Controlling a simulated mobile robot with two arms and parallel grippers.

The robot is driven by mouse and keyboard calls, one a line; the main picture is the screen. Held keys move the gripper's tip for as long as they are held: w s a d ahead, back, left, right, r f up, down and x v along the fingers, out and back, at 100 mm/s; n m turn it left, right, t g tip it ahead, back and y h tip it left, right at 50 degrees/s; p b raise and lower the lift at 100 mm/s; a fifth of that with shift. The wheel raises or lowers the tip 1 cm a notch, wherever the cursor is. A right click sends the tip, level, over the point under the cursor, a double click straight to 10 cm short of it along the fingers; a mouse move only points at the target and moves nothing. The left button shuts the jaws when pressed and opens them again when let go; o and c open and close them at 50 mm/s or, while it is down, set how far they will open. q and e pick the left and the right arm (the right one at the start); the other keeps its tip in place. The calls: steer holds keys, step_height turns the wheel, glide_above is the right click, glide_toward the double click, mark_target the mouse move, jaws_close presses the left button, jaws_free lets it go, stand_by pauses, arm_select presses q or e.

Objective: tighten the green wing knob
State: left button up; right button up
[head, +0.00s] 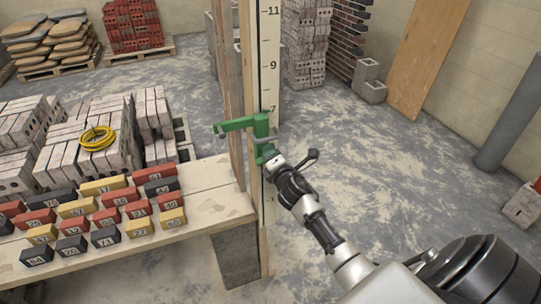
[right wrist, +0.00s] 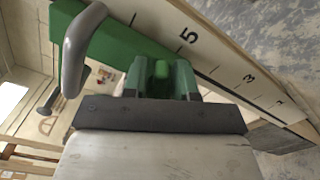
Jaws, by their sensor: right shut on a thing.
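A green clamp bracket (head: 245,124) sits on the upright numbered staff (head: 265,70), its arm reaching left. In the right wrist view the bracket (right wrist: 118,42) runs diagonally across the numbered face. My right gripper (head: 269,158) is at the lower end of the bracket, against the staff. The green wing knob (right wrist: 162,80) shows between its fingers in the right wrist view, and the gripper is shut on it. The gripper hides most of the knob in the head view. A grey curved hook (right wrist: 76,50) stands out beside the knob. My left gripper is not in view.
A wooden plank bench (head: 120,232) with several numbered coloured blocks stands at left, close to the staff. Block stacks with a yellow coil (head: 97,138) are behind it. The floor (head: 380,180) right of the staff is mostly clear.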

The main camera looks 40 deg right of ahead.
steer(key=m, duration=0.5)
steer(key=shift+d+f+b, duration=0.1)
steer(key=shift+f+b, duration=0.25)
stand_by(0.4)
steer(key=o, duration=0.9)
steer(key=shift+s, duration=0.1)
steer(key=shift+s+f, duration=0.15)
steer(key=shift+s, duration=0.1)
steer(key=b+v, duration=0.1)
steer(key=v, duration=0.9)
steer(key=shift+s+b, duration=0.1)
steer(key=shift+b, duration=0.2)
steer(key=shift+m, duration=0.3)
